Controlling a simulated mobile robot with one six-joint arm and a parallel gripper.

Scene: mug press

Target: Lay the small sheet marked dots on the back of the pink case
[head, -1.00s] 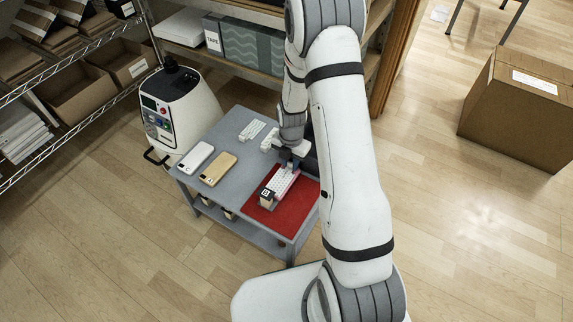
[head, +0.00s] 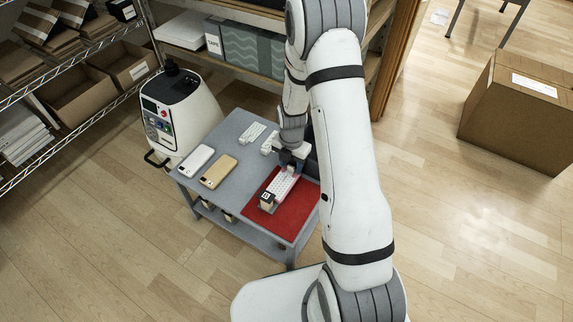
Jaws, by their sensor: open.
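The pink case (head: 273,183) lies on the red mat (head: 295,213) at the table's right front. Pink shows along its edge. A pale sheet with small marks (head: 285,186) appears to lie over its back; the marks are too small to read. My gripper (head: 289,168) is open at the far end of the case, very close to the sheet. I cannot tell whether it touches. Two other pale small sheets, one at the table's back (head: 252,133) and one nearer my gripper (head: 269,143), lie apart; their marks are unreadable.
A white phone case (head: 195,160) and a tan one (head: 218,171) lie on the grey table (head: 230,142) at left. A dark block with a white label (head: 267,199) stands at the pink case's near end. A white machine (head: 183,110) stands behind left.

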